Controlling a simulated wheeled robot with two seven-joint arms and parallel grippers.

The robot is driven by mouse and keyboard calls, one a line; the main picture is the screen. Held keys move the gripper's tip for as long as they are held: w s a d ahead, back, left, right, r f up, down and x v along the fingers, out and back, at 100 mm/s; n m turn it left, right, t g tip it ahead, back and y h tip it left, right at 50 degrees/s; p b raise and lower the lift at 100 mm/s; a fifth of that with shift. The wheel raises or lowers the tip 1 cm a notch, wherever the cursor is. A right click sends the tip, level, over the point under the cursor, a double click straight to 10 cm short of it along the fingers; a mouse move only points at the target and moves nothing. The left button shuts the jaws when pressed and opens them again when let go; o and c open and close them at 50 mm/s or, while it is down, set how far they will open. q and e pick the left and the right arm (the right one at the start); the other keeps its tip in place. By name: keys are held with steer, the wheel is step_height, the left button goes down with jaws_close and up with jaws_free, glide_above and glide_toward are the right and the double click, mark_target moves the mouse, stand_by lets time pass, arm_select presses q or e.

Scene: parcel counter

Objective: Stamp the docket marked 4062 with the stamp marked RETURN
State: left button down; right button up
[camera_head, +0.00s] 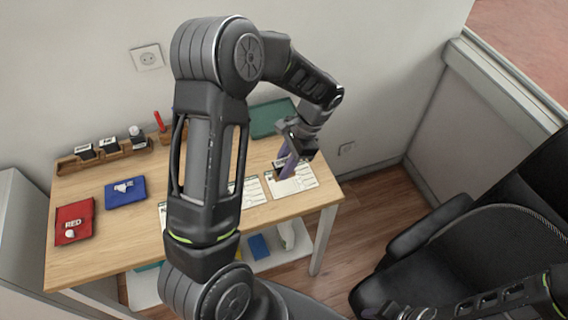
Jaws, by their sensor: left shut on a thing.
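The docket numbers are too small to read. A red ink pad (75,222) and a blue ink pad (125,192) lie at the left. My right gripper (404,313) is only partly in view at the bottom edge.
A wooden rack (70,165) with several stamps stands along the table's back, with a red-handled item (159,121) near its right end. A green tray (272,117) lies at the back right. A black chair (500,240) stands right of the table. A shelf below holds coloured items.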

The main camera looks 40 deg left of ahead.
arm_select(q)
steer(key=shift+f+b, duration=2)
steer(key=shift+f, duration=0.8)
steer(key=shift+f, duration=0.3)
steer(key=shift+r+p, duration=1.95)
steer(key=shift+r, duration=1.1)
